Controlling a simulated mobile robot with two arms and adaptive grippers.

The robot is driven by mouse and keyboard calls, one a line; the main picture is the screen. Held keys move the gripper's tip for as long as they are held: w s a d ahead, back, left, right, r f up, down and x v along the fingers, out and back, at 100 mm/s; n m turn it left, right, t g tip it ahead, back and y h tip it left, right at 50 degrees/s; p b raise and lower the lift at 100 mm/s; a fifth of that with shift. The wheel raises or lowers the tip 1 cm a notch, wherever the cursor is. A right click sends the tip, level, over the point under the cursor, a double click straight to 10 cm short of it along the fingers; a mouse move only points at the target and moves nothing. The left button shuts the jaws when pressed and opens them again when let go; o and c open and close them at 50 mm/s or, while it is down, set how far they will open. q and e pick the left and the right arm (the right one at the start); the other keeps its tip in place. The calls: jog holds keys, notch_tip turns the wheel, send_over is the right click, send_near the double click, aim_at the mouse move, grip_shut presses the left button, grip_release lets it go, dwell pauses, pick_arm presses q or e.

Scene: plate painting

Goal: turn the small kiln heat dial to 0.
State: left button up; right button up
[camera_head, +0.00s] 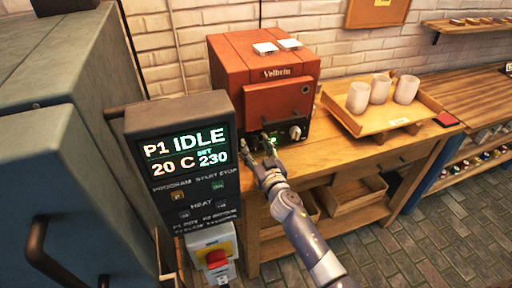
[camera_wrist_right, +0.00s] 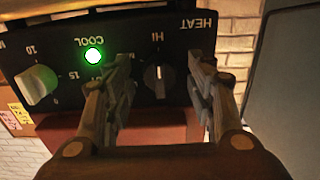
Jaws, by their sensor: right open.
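The small red kiln (camera_head: 262,68) stands on the wooden bench, its dark control strip facing me. In the right wrist view, which is upside down, the dark heat dial (camera_wrist_right: 157,82) sits below the HEAT and HI lettering. A pale mark shows on its side towards HI; no 0 label is readable. My right gripper (camera_head: 266,160) is in front of the strip's left part. In the right wrist view my right gripper (camera_wrist_right: 168,92) is open, one finger on each side of the dial; contact is not clear. My left gripper is not in view.
A pale timer knob (camera_wrist_right: 37,85) and a lit green COOL lamp (camera_wrist_right: 93,56) share the strip. A control box (camera_head: 185,160) reading IDLE stands left of the arm. A wooden tray (camera_head: 385,121) with pale cups lies right of the kiln.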

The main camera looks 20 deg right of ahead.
jog(key=shift+c, duration=0.6)
jog(key=c, duration=1)
